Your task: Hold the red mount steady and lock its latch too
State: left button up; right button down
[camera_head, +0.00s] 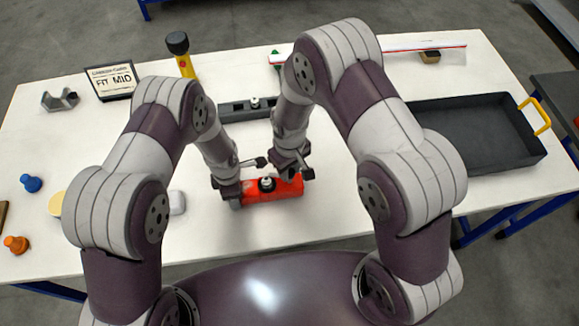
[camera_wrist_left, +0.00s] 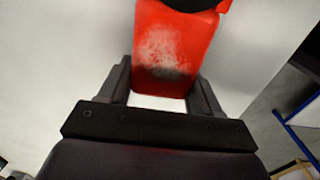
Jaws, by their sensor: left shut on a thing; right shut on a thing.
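The red mount (camera_head: 258,194) lies on the white table close to me, long side across the picture. A black knob with a pale top (camera_head: 267,184) stands on its middle. My left gripper (camera_head: 236,193) is shut on the mount's left end. In the left wrist view, the mount (camera_wrist_left: 170,50) sits between the fingers, with a pale and dark scuffed patch on its face and a black part at the top edge. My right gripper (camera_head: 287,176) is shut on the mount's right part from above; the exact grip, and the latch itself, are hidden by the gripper.
A dark grey rail block (camera_head: 236,112) lies behind the grippers. A black tray (camera_head: 480,135) with a yellow handle is at right. A sign (camera_head: 111,80), a yellow-black tool (camera_head: 183,55) and a grey bracket (camera_head: 60,100) stand at far left. Blue (camera_head: 31,183) and orange knobs (camera_head: 16,244) lie nearer left.

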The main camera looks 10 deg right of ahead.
aim_at(290, 171)
jog(key=shift+n, duration=1.6)
jog(key=c, duration=0.8)
grip_release()
notch_tip(290, 171, up, 12)
pick_arm(q)
jog(key=o, duration=1.2)
jog(key=shift+o, duration=0.2)
